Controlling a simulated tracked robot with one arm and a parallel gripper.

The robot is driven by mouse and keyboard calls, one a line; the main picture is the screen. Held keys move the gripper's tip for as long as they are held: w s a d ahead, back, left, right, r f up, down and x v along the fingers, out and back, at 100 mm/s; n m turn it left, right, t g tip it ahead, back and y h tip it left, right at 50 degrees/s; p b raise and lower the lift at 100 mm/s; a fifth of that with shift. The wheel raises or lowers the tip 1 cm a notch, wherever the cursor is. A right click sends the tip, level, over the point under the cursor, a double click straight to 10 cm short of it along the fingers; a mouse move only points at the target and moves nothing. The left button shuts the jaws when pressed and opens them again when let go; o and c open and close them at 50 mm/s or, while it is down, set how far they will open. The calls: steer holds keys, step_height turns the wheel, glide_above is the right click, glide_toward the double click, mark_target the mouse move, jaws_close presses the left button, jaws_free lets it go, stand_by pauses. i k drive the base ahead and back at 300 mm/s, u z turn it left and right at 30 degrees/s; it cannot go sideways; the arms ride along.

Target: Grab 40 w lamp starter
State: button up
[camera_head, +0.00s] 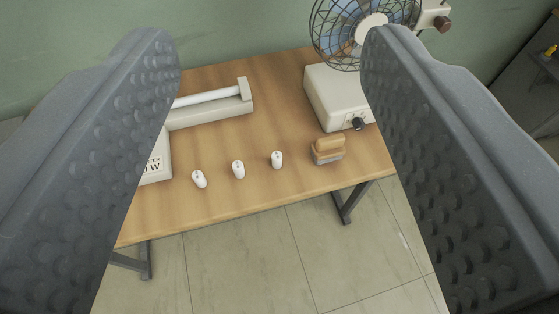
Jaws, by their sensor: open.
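Three small white cylinders (238,170), which look like lamp starters, stand in a row near the front edge of a wooden table. One is to the left (199,179) and one to the right (277,160). I cannot read any marking on them. A white box or card (156,164) at the left carries partly hidden text ending in "TER" and "W"; my left finger covers the rest. My gripper (260,120) is open and empty, its two grey dimpled fingers wide apart in the foreground. The table is beyond the fingers, and nothing is between them.
A lamp fixture with a white tube (211,104) lies at the back left of the wooden table (260,195). A fan with a cream base (336,96) stands at the back right. A wooden-topped block or brush (328,149) sits right of the cylinders. Tiled floor lies in front.

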mark_target(277, 156)
steer(key=u, duration=1.35)
steer(key=k, duration=0.9)
steer(key=z, duration=1.45)
steer(key=i, duration=1)
steer(key=u, duration=0.05)
